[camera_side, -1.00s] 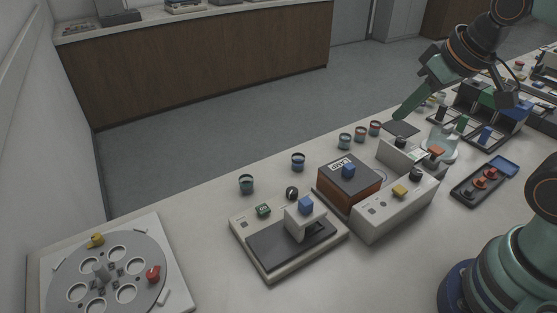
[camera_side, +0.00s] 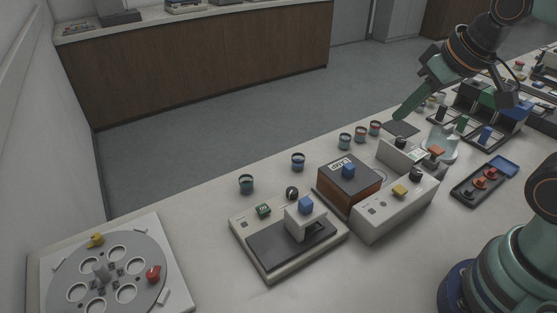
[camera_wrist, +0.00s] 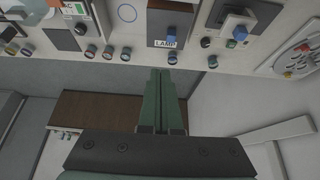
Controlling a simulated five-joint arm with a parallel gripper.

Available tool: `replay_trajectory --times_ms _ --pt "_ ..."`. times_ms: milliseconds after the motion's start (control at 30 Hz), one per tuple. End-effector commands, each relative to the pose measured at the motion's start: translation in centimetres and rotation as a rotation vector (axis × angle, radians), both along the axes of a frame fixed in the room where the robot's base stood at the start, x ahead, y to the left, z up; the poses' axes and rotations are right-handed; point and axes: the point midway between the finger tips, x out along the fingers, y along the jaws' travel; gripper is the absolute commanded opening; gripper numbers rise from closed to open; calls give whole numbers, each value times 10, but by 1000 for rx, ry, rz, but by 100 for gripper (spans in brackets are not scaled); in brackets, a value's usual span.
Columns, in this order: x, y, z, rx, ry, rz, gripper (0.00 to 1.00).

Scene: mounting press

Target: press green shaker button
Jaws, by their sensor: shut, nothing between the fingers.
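A low pale device with a dark plate (camera_side: 275,248) stands on the bench in the side view. A small green button-like block with pale marks (camera_side: 263,210) sits at its back left. A black knob (camera_side: 292,192) and a blue cube on a grey block (camera_side: 306,205) are to its right. In the wrist view the green block (camera_wrist: 231,43) shows small at upper right. My gripper (camera_side: 397,114) is shut and empty, in the air well right of and above the device. Its green fingers (camera_wrist: 160,73) also show shut in the wrist view.
Several small jars (camera_side: 298,161) line the bench's back edge. A round carousel (camera_side: 103,275) is at far left. Bare bench lies in front of the device.

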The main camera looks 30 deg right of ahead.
Motion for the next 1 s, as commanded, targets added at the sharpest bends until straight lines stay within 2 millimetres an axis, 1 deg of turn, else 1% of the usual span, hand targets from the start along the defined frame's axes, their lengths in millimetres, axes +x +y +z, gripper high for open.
replay_trajectory --times_ms 667,767,867,967,1000 --pt "1 1 0 1 0 0 0" --pt "7 6 -2 11 -3 0 0" --pt "20 17 -5 33 -9 -4 0" --pt "38 34 -11 66 -19 -11 0" --pt "45 43 -15 81 -23 -14 0"
